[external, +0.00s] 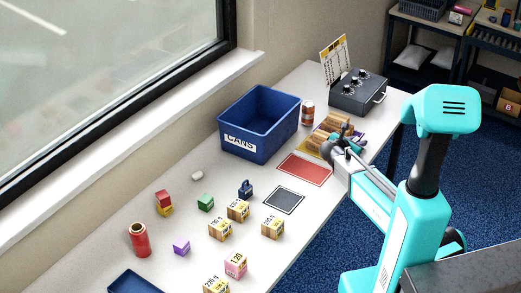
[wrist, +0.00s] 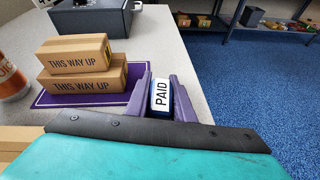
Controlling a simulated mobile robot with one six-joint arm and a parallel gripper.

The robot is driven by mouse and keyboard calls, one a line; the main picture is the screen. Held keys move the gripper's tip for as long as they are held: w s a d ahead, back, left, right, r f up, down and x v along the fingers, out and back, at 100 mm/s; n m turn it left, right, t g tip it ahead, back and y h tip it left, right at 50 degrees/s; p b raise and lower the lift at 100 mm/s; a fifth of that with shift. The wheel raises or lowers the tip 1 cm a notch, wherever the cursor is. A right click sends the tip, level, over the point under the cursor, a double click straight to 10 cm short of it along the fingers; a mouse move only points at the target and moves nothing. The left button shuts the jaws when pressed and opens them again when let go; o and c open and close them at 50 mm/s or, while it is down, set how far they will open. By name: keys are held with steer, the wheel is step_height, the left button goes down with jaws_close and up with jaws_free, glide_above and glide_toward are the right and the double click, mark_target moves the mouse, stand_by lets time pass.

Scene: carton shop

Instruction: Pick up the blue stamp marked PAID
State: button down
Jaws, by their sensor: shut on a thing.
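The blue stamp with a white label reading PAID (wrist: 161,97) is between the two purple fingers of my gripper (wrist: 160,88) in the wrist view. The fingers are shut on it, one on each side. Its lower part is hidden, and I cannot tell whether it touches the table. In the external view my gripper (external: 341,138) is at the right edge of the table, beside the stacked cartons; the held stamp cannot be made out there.
Two stacked THIS WAY UP cartons (wrist: 80,70) stand on a purple mat (wrist: 50,98) left of my fingers. A grey control box (external: 358,92) is behind. Another dark blue stamp-like object (external: 246,188) stands mid-table near a blue CANS bin (external: 258,125). The red mat (external: 305,170) is bare.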

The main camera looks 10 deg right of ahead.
steer(key=shift+r, duration=0.15)
step_height(320, 180, up, 10)
steer(key=b, duration=0.1)
stand_by(0.8)
